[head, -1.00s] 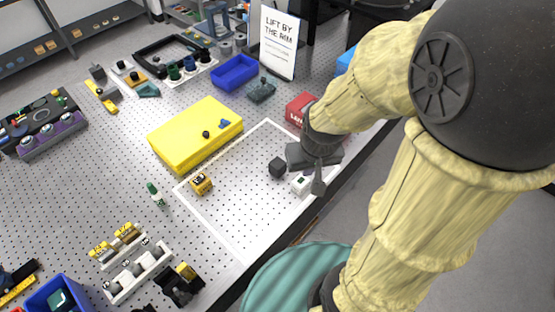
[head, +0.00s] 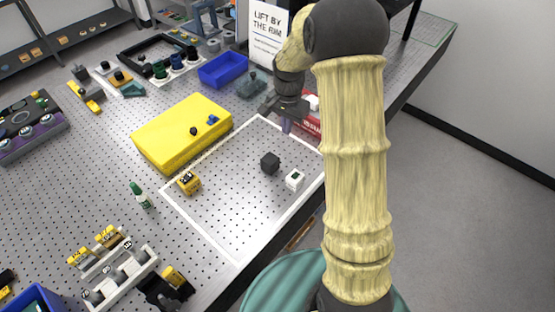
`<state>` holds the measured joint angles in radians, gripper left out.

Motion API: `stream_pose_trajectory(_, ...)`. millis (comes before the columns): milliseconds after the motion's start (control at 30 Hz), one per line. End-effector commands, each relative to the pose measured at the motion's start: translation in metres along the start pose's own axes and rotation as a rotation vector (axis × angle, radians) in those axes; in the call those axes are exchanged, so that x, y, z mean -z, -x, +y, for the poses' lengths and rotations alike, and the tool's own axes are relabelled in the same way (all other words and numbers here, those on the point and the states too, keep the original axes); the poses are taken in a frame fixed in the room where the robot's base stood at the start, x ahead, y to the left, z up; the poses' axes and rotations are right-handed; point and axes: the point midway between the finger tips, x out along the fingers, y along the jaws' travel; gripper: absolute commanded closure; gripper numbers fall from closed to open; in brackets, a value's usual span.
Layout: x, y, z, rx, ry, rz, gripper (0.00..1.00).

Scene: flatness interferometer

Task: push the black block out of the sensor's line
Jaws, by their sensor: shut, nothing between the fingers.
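The black block (head: 270,162) stands on the perforated table inside a white outlined area. A small white cube with a dark spot on top (head: 294,181) stands close to its lower right, apart from it. A small yellow cube with dark markings (head: 188,183) stands farther left, near the outline's left side. I cannot tell for sure which of these is the sensor. My gripper (head: 287,124) is shut and empty, pointing down beyond the black block, up and slightly right of it in the picture. A clear gap separates them. The gripper partly hides a red box.
A yellow slab (head: 182,132) with small parts on it lies left of the outlined area (head: 215,240). The red box (head: 313,126) is beside my gripper. A blue tray (head: 223,70) and a sign (head: 267,33) stand behind. Most of the outlined area is clear.

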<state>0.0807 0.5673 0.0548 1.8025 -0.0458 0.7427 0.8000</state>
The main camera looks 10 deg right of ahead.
Motion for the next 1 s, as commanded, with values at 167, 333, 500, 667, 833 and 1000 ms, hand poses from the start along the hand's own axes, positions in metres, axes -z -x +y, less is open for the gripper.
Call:
stream_pose_trajectory(167, 0.021, -0.026, -0.014, -0.021, -0.129, -0.021, 1.00)
stream_pose_trajectory(333, 0.023, -0.026, -0.015, -0.022, -0.144, -0.022, 1.00)
stream_pose_trajectory(500, 0.023, -0.026, -0.015, -0.022, -0.143, -0.022, 1.00)
stream_pose_trajectory(667, 0.022, -0.033, -0.015, -0.024, -0.142, -0.023, 1.00)
stream_pose_trajectory(833, 0.022, -0.054, -0.014, -0.025, -0.142, -0.025, 1.00)
stream_pose_trajectory(1000, 0.021, -0.083, -0.013, -0.025, -0.140, -0.025, 1.00)
